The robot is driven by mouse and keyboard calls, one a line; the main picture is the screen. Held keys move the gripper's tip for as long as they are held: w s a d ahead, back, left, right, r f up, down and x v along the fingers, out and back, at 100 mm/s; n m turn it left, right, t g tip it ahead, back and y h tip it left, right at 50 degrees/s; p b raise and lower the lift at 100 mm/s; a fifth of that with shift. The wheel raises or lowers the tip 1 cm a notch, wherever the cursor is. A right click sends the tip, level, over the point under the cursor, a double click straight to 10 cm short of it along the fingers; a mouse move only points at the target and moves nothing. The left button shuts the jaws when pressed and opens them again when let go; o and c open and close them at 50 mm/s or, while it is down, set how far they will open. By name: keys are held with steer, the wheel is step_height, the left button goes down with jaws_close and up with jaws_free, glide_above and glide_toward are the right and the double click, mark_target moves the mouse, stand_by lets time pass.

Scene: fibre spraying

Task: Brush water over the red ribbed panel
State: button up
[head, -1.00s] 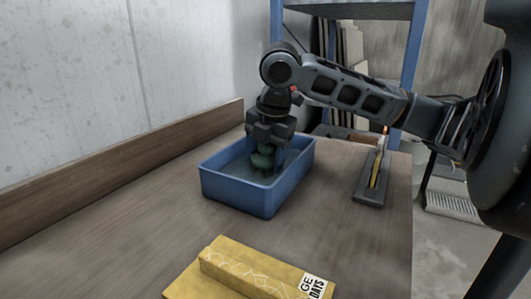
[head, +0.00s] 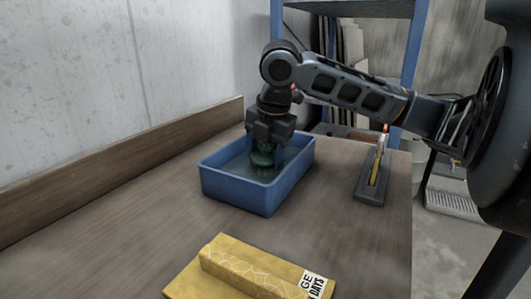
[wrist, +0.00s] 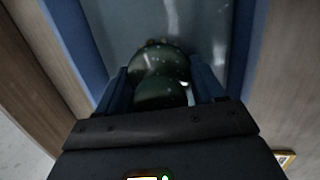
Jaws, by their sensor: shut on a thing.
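My gripper (head: 268,140) points down into a blue tub (head: 237,196) and is shut on a dark green rounded tool (head: 262,158). The tool's lower end is down inside the tub, at or near the water (head: 232,167); I cannot tell how deep. In the wrist view the green tool (wrist: 158,80) sits between the two blue fingers, with the water surface (wrist: 190,25) behind it. No red ribbed panel shows. A yellow panel (head: 235,262) with a raised bar and pale crack-like lines lies at the front, partly cut off by the frame.
A dark tray (head: 371,195) with a slim orange-tipped tool (head: 379,160) lies right of the tub. A wooden board (head: 120,165) edges the table along the left wall. A blue-framed shelf (head: 413,60) stands behind. Bare table separates tub and panel.

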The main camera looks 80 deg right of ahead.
steer(key=shift+r+p, duration=4.75)
steer(key=shift+r, duration=1.3)
